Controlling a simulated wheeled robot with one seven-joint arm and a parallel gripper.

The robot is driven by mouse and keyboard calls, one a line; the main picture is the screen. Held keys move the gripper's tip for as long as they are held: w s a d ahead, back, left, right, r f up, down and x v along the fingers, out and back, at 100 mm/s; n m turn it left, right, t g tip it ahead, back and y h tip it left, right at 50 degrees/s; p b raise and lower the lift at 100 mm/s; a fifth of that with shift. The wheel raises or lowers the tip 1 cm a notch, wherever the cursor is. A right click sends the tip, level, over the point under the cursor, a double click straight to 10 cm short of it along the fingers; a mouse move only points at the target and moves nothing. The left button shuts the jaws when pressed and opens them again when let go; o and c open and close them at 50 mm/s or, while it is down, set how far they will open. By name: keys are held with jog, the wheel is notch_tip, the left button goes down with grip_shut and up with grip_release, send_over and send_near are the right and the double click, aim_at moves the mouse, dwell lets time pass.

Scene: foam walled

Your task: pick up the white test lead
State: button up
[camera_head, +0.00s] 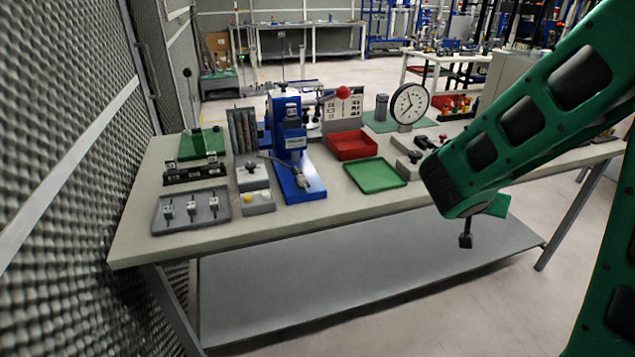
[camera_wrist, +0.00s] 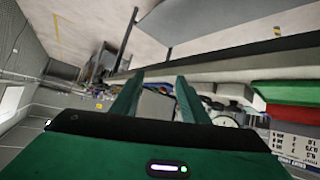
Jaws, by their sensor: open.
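I cannot make out the white test lead for certain in either view. A thin grey cable (camera_head: 283,164) runs across the base of the blue press (camera_head: 290,135) to a small grey metal end (camera_head: 304,182); whether this is the lead I cannot tell. My gripper (camera_wrist: 156,84) shows two green fingers standing apart in the wrist view, with nothing held between them. In the head view my green arm reaches in from the right, over the table's front right edge, and mostly hides the gripper.
The grey workbench (camera_head: 130,238) carries a dark tray (camera_head: 180,222) with small metal parts, a red tray (camera_head: 352,146), a green tray (camera_head: 375,177) and a dial gauge (camera_head: 409,104). Bare floor lies in front at right.

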jog(key=w+a+n+t+y, duration=0.2)
jog(key=w+a+n+t, duration=0.15)
jog(key=w+a, duration=0.55)
jog(key=n+t+y, duration=0.4)
jog(key=n+y, duration=0.3)
jog(key=y, duration=0.3)
send_near(302, 176)
jog(key=shift+s+d+f, duration=0.2)
jog(key=shift+s+d, duration=0.7)
jog(key=shift+s, duration=0.3)
jog(key=shift+w+a, duration=0.1)
jog(key=shift+a, duration=0.3)
jog(key=x, duration=0.5)
jog(key=shift+r, duration=0.1)
jog(key=shift+r+x, duration=0.15)
jog(key=shift+x, duration=1.15)
jog(key=shift+r+x, duration=0.15)
jog(key=shift+x, duration=1.2)
jog(key=shift+a, duration=0.15)
grip_shut()
